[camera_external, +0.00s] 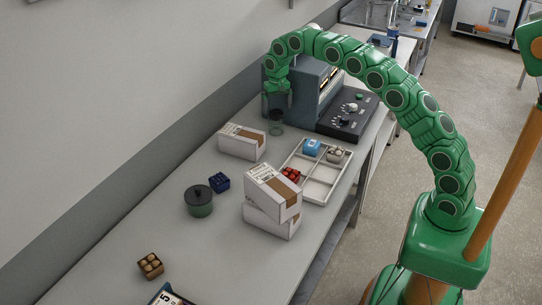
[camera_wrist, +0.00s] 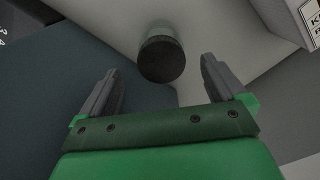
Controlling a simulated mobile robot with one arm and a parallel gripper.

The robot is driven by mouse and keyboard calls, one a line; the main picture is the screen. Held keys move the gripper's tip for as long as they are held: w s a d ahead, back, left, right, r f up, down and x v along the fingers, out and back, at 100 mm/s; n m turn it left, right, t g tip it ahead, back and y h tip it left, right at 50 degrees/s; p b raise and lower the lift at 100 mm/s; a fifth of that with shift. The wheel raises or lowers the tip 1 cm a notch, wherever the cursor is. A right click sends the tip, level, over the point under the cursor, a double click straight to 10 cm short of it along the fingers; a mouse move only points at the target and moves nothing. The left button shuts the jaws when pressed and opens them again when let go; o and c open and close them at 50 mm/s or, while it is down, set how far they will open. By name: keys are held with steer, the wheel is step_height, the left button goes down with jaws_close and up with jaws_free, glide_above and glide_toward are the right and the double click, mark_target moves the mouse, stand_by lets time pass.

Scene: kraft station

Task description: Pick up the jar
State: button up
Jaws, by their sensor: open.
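A small jar (camera_external: 275,129) with a greenish glass body stands on the workbench, just below my gripper (camera_external: 277,107). In the wrist view the same jar (camera_wrist: 162,60) shows its round dark lid ahead of and between the two open grey fingers. My gripper (camera_wrist: 160,85) points down at it, with nothing between the fingers. The fingers look apart from the jar. Part of the jar is hidden by my gripper in the external view.
A machine with a dark control panel (camera_external: 348,114) stands close to the right. A white box (camera_external: 242,141) is near the jar's left. A divided tray (camera_external: 318,187), stacked boxes (camera_external: 272,192) and a dark green lidded pot (camera_external: 199,203) stand nearer.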

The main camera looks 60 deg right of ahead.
mark_target(276, 120)
steer(key=shift+a+f, duration=0.15)
steer(key=shift+f, duration=3.7)
steer(key=c, duration=1.2)
steer(key=shift+r, duration=0.1)
